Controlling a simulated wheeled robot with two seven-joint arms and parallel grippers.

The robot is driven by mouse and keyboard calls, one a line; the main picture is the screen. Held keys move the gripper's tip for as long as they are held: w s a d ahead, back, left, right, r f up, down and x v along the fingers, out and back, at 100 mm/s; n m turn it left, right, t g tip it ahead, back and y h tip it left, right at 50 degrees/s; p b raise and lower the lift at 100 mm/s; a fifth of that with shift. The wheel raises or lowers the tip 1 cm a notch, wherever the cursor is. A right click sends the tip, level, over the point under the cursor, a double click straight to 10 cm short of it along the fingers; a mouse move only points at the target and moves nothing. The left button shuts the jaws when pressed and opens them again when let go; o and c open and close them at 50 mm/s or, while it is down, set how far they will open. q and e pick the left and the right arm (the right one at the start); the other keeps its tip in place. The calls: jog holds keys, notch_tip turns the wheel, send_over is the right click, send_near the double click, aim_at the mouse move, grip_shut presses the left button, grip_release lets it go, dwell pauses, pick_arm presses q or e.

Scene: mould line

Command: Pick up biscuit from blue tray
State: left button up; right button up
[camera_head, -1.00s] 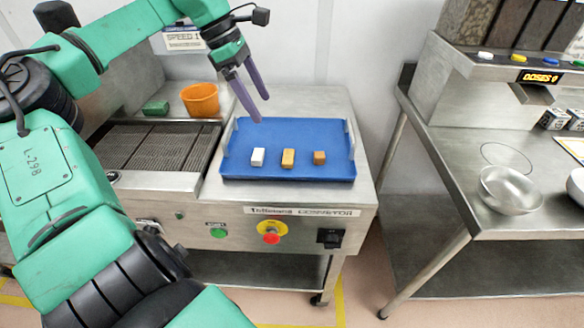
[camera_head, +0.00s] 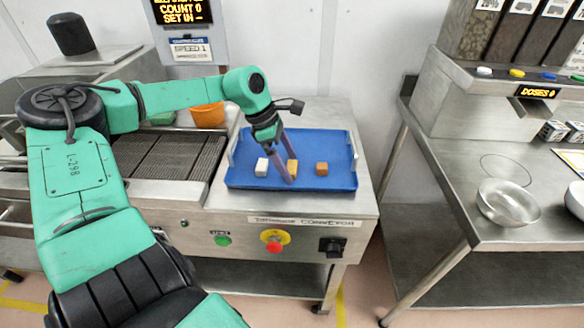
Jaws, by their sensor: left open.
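The blue tray (camera_head: 338,150) lies on the steel conveyor table. I cannot tell for sure which is the biscuit. My right gripper is not in view.
The tray has raised side handles. An orange tub (camera_head: 208,115) and a conveyor belt (camera_head: 165,155) are to the left. A red stop button (camera_head: 273,246) is on the front panel. A steel table with a bowl (camera_head: 507,203) stands at the right, across a gap.

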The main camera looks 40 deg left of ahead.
pick_arm(q)
jog(key=c, duration=1.3)
jog(key=shift+r, duration=0.1)
